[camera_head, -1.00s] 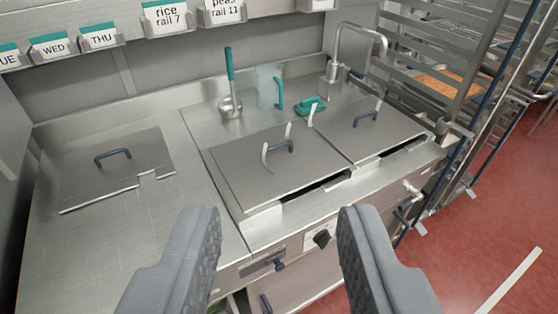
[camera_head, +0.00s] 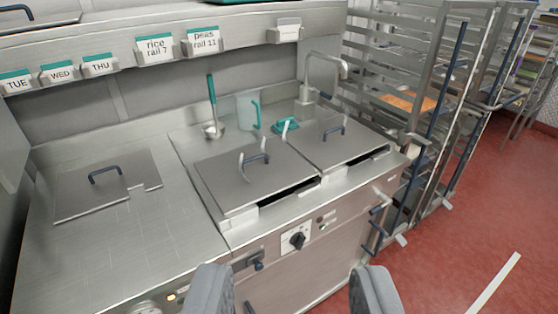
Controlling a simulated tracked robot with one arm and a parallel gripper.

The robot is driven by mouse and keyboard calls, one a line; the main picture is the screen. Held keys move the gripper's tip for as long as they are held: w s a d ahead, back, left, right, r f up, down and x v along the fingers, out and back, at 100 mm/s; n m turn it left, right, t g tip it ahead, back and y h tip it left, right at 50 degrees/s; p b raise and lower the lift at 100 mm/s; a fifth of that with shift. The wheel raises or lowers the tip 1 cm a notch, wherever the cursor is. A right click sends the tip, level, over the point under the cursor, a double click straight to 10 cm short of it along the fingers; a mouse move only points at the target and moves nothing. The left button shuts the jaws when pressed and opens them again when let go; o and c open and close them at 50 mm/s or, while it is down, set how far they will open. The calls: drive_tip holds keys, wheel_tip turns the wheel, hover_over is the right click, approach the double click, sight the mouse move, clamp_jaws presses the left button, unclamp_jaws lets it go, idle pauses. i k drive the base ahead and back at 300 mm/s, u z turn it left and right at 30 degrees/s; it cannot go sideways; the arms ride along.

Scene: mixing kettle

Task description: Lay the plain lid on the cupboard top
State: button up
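Two flat steel lids cover the kettle unit. I see no notch in either; which is the plain lid, I cannot tell for sure. A third steel lid (camera_head: 84,198), with a blue handle and a notched right edge, lies flat on the steel cupboard top (camera_head: 130,248) at left. My gripper (camera_head: 292,275) is open and empty at the bottom of the view, in front of the kettle and apart from the lids.
A ladle (camera_head: 212,105), a clear jug (camera_head: 248,112), a teal brush-like object (camera_head: 285,124) and a tap (camera_head: 322,75) stand behind the lids. A label rail (camera_head: 125,62) runs above. A rack (camera_head: 420,100) stands right. The cupboard top before the notched lid is clear.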

sight(131, 243)
drive_tip(key=z, duration=0.4)
drive_tip(key=i, duration=2)
drive_tip(key=u, duration=0.3)
